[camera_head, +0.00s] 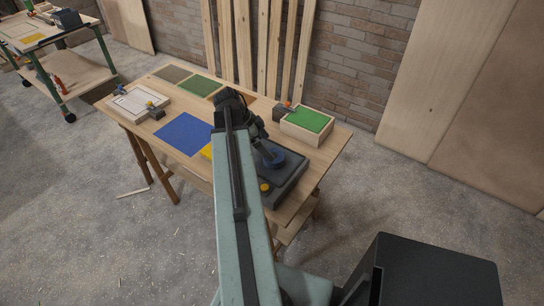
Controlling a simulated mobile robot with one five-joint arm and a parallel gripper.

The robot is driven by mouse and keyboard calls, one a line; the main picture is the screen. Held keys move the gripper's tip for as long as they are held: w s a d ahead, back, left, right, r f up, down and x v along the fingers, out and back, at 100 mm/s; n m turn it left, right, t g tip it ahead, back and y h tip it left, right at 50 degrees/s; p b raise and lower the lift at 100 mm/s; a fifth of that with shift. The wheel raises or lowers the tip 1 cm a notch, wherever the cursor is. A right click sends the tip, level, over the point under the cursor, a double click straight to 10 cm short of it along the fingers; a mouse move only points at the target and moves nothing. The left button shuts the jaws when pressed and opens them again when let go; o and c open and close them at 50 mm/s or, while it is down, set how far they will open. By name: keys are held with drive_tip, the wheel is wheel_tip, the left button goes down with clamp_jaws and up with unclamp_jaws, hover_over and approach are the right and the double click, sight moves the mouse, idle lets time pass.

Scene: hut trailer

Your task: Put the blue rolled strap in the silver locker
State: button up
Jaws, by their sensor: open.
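My arm runs up the middle of the picture and hides part of the bench. I cannot tell whether the fingers touch the strap or stand around it. I see no silver locker in this view.
The wooden workbench (333,143) holds a green-topped box (307,120), a blue mat (184,134), a yellow piece and a pale tray (139,102). Planks lean on the brick wall behind. A second bench (73,74) stands far left. The concrete floor at left is mostly clear.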

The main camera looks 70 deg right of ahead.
drive_tip(key=shift+s+d+f+b, duration=0.1)
drive_tip(key=shift+s+f+b, duration=0.05)
drive_tip(key=shift+f+b, duration=0.4)
drive_tip(key=shift+s+d+f+b, duration=0.1)
drive_tip(key=shift+f+b, duration=0.35)
drive_tip(key=shift+f, duration=0.15)
drive_tip(key=shift+s+d+f, duration=0.1)
drive_tip(key=shift+s+f, duration=0.05)
drive_tip(key=shift+f, duration=0.1)
drive_tip(key=shift+r, duration=0.1)
drive_tip(key=b+x, duration=0.3)
drive_tip(key=w+b+x, duration=0.1)
drive_tip(key=b, duration=0.1)
drive_tip(key=shift+s+f, duration=0.2)
drive_tip(key=shift+f, duration=0.35)
drive_tip(key=shift+s+d+f, duration=0.1)
drive_tip(key=shift+s+f, duration=0.1)
drive_tip(key=shift+f, duration=0.05)
drive_tip(key=shift+r, duration=0.2)
drive_tip(key=c, duration=1.8)
drive_tip(key=shift+r, duration=0.15)
